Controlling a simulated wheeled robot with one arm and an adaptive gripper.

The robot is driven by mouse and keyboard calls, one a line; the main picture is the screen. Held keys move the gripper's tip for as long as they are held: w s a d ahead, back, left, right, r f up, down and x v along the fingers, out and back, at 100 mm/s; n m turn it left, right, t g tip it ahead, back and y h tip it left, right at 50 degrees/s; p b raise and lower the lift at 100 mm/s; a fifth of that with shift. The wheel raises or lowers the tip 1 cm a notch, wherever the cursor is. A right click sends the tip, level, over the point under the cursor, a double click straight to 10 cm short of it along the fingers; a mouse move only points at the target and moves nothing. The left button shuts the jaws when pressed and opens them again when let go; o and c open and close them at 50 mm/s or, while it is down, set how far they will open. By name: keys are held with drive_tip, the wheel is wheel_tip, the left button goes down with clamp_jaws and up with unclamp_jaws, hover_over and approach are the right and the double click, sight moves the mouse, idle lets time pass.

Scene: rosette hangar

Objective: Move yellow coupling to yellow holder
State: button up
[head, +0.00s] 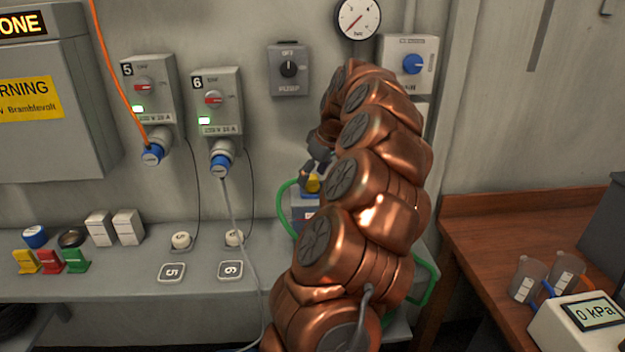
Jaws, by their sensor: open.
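A yellow part, which looks like the yellow coupling (312,184), sits on top of a grey box (303,208) behind my arm. My gripper (316,170) is dark and small in the head view, right above the yellow part and close around or against it; I cannot tell if they touch. The gripper is open, though its fingers are partly hidden by my copper arm. A yellow holder (26,262) stands at the left end of the grey bench, beside a red holder (50,262) and a green holder (75,260).
A green hose (284,205) loops beside the grey box. A grey cable (244,240) hangs from socket 6 (217,100) across the bench (120,300). An orange cable (117,75) runs to socket 5 (149,95). A wooden table (480,235) stands right.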

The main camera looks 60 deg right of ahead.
drive_tip(key=shift+w+f, duration=0.25)
drive_tip(key=shift+f, duration=0.35)
drive_tip(key=shift+d, duration=0.1)
drive_tip(key=c, duration=1.2)
drive_tip(key=shift+c, duration=0.2)
drive_tip(key=shift+r, duration=0.1)
drive_tip(key=shift+r+b, duration=0.55)
drive_tip(key=shift+r, duration=1.1)
drive_tip(key=s+a+b, duration=0.2)
drive_tip(key=a, duration=0.5)
drive_tip(key=s+a+r+b, duration=0.1)
drive_tip(key=s+a+b, duration=0.1)
drive_tip(key=a, duration=0.6)
drive_tip(key=shift+s+a+r+b, duration=0.2)
drive_tip(key=shift+s+r+b, duration=0.05)
drive_tip(key=shift+s+b, duration=0.15)
